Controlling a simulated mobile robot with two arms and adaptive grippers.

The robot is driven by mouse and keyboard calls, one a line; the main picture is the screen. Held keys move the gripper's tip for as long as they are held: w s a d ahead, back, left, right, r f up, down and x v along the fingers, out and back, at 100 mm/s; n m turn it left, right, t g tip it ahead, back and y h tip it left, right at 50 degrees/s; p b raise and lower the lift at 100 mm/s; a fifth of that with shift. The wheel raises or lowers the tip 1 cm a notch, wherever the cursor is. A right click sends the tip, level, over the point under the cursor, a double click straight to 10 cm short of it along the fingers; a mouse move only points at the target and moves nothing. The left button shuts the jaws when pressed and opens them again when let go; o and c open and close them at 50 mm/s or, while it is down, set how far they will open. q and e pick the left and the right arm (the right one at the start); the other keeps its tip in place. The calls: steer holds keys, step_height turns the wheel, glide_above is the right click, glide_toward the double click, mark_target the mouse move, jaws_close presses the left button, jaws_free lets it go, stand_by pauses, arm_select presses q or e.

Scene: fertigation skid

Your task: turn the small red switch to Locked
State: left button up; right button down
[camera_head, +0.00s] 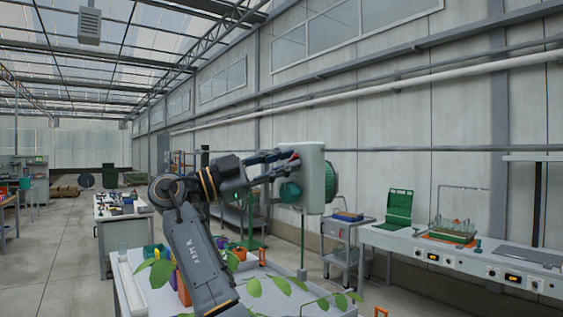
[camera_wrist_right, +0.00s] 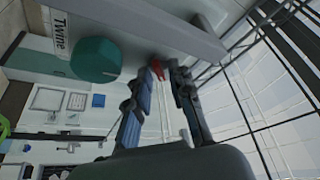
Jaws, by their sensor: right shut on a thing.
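The small red switch (camera_head: 294,155) is on the left-facing side of a pale grey box (camera_head: 313,178) in the head view. My right gripper (camera_head: 287,155) reaches it from the left, its fingers closed around it. In the right wrist view the red switch (camera_wrist_right: 158,70) shows between the two fingertips of my right gripper (camera_wrist_right: 165,74), close to the grey panel. The fingers partly cover it, and I cannot read its position. A teal-green knob (camera_head: 290,192) sits below the switch; it also shows in the wrist view (camera_wrist_right: 96,60). My left gripper is not in view.
A larger green round part (camera_head: 331,182) is on the box's right side. A white bench with potted leafy plants (camera_head: 254,287) lies below my right arm. A long workbench (camera_head: 470,262) with a green case (camera_head: 398,205) runs along the right wall. Aisle floor is clear at left.

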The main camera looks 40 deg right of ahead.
steer(key=shift+r, duration=0.1)
steer(key=c, duration=1.5)
jaws_free()
steer(key=shift+o, duration=0.2)
steer(key=shift+s+d, duration=0.1)
steer(key=shift+s, duration=0.1)
steer(key=shift+w+a, duration=0.2)
steer(key=shift+a, duration=0.1)
steer(key=v, duration=1.1)
steer(key=shift+a, duration=0.15)
